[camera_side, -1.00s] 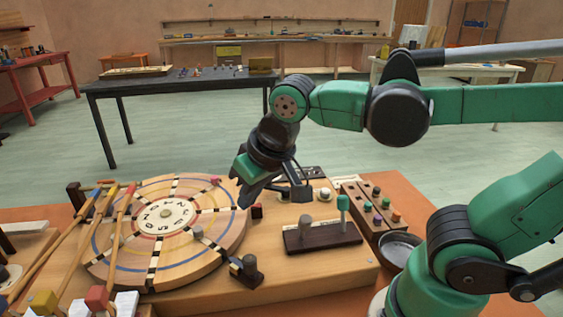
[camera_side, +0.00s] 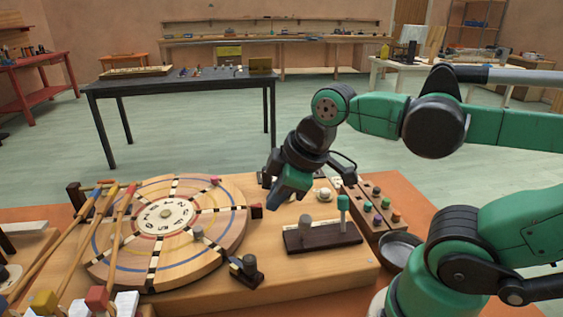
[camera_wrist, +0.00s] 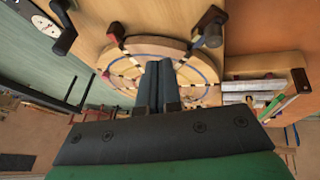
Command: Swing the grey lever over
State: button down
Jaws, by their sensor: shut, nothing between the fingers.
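The grey lever (camera_side: 305,227) stands on a dark brown base (camera_side: 322,240), with a teal-topped lever (camera_side: 343,208) to its right on the same base. In the side view my gripper (camera_side: 273,205) is tilted, its fingers pointing down and left, above the wooden board. It appears apart from the grey lever, up and to its left. In the wrist view the two dark fingers of my gripper (camera_wrist: 158,68) lie together with nothing between them, in front of the round wooden disc. I cannot make out the grey lever for sure in the wrist view.
A round numbered disc (camera_side: 128,260) fills the board's left half, with long mallets (camera_side: 118,235) across its left side. A small dark block (camera_side: 246,274) stands at the disc's front right. A box with coloured knobs (camera_side: 388,215) and a dark bowl (camera_side: 396,250) lie right.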

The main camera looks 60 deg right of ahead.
aim_at(303, 227)
jog(key=s+a+r+n+g, duration=0.1)
jog(key=s+r+n+g, duration=0.4)
jog(key=n, duration=0.8)
jog(key=shift+n+t+y, duration=0.3)
jog(key=shift+t+y, duration=0.1)
jog(key=shift+t, duration=0.3)
jog(key=f, duration=0.3)
jog(key=a+f, duration=0.1)
jog(key=f, duration=0.6)
jog(key=shift+w+a+f, duration=0.2)
jog(key=shift+w+f, duration=0.05)
jog(key=shift+f, duration=0.05)
jog(key=shift+w+d+f, duration=0.1)
jog(key=shift+d+f, duration=0.05)
jog(key=shift+d, duration=0.15)
jog(key=shift+w+d+r, duration=0.15)
jog(key=shift+d+r, duration=0.15)
jog(key=shift+d, duration=0.55)
jog(key=shift+w+d+r, duration=0.1)
jog(key=shift+d+r, duration=0.15)
jog(key=shift+d, duration=0.55)
